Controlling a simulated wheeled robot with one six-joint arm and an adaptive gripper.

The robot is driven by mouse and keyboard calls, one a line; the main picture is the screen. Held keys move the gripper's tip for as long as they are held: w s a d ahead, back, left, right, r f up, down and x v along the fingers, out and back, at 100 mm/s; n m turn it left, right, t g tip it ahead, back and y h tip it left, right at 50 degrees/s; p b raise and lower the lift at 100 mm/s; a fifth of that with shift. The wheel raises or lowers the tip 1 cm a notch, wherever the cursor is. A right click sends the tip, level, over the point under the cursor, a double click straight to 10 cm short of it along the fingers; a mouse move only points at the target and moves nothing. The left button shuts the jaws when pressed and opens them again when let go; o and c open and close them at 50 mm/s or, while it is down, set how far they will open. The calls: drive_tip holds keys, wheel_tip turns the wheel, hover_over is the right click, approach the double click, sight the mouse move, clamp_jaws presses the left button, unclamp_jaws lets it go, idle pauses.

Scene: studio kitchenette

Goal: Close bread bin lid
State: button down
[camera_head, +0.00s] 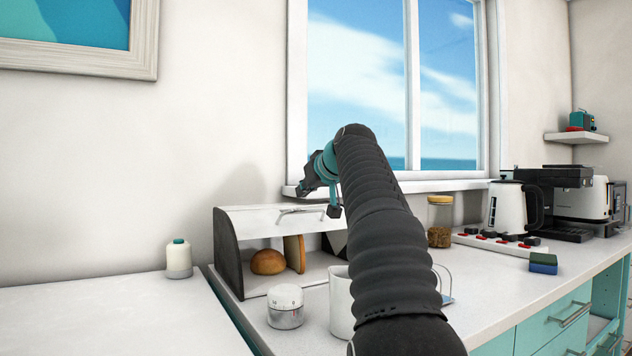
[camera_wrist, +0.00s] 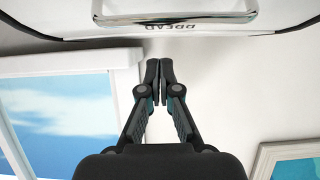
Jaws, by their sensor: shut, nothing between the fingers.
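The bread bin (camera_head: 226,246) stands on the counter with dark side panels. Its white lid (camera_head: 255,220) is up, so the front is open and a round loaf (camera_head: 268,262) and an upright slice-shaped piece (camera_head: 294,253) show inside. The lid's metal handle (camera_head: 302,210) is near its front edge. In the wrist view the lid fills the top, with its handle (camera_wrist: 175,18) and upside-down lettering. My gripper (camera_wrist: 159,65) is shut and empty, its fingertips just below the lid in that picture. In the head view my arm hides the bin's right part, and the fingers are hard to make out.
A jar (camera_head: 440,222), power strip (camera_head: 495,243), kettle (camera_head: 508,207) and sponge (camera_head: 543,264) are to the right. The left worktop (camera_head: 110,315) is mostly clear.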

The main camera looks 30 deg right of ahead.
drive_tip(key=shift+s+f, duration=0.35)
drive_tip(key=shift+s, duration=0.35)
drive_tip(key=shift+s+f+b, duration=0.35)
drive_tip(key=shift+f, duration=0.3)
drive_tip(key=shift+s+d+f, duration=0.1)
drive_tip(key=shift+s+f, duration=0.3)
drive_tip(key=shift+s, duration=0.05)
